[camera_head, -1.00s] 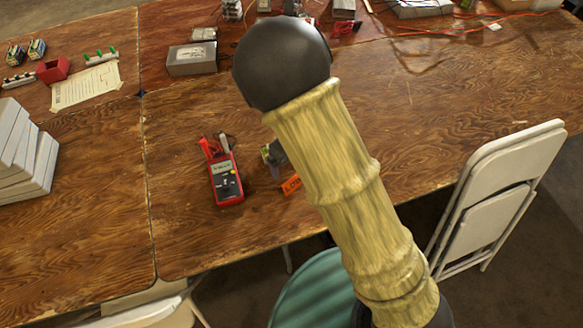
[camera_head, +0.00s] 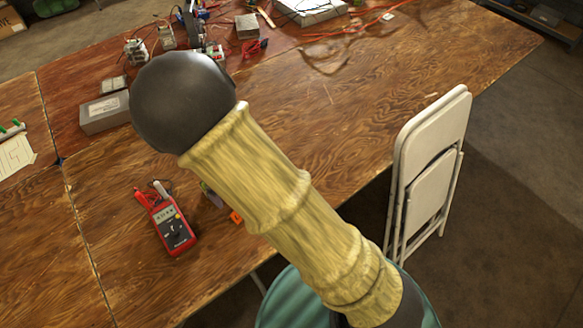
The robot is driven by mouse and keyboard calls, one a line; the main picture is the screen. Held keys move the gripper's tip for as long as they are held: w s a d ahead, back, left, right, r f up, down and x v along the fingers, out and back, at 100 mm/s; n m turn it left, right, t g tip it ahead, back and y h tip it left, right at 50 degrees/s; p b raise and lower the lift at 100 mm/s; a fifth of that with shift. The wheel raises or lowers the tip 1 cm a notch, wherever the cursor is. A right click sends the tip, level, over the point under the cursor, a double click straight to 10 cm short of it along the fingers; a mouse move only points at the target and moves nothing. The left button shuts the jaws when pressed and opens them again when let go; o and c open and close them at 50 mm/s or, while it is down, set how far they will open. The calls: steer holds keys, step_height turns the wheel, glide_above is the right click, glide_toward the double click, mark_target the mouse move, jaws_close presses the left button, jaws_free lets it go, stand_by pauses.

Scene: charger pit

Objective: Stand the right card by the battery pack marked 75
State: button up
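A small orange card (camera_head: 236,217) shows only as a sliver on the wooden table (camera_head: 330,130), mostly hidden behind my arm. A small grey and green thing (camera_head: 210,196) beside it is also mostly covered, and I cannot tell what it is. I cannot make out a battery pack marked 75. My pale, ridged arm with its dark round joint runs across the middle of the view. My gripper is not in view.
A red multimeter (camera_head: 172,228) lies left of the card. A grey box (camera_head: 104,113), wired parts (camera_head: 195,30) and a white case (camera_head: 308,10) sit toward the back. A white folding chair (camera_head: 428,180) stands at the table's right edge. Much of the right tabletop is clear.

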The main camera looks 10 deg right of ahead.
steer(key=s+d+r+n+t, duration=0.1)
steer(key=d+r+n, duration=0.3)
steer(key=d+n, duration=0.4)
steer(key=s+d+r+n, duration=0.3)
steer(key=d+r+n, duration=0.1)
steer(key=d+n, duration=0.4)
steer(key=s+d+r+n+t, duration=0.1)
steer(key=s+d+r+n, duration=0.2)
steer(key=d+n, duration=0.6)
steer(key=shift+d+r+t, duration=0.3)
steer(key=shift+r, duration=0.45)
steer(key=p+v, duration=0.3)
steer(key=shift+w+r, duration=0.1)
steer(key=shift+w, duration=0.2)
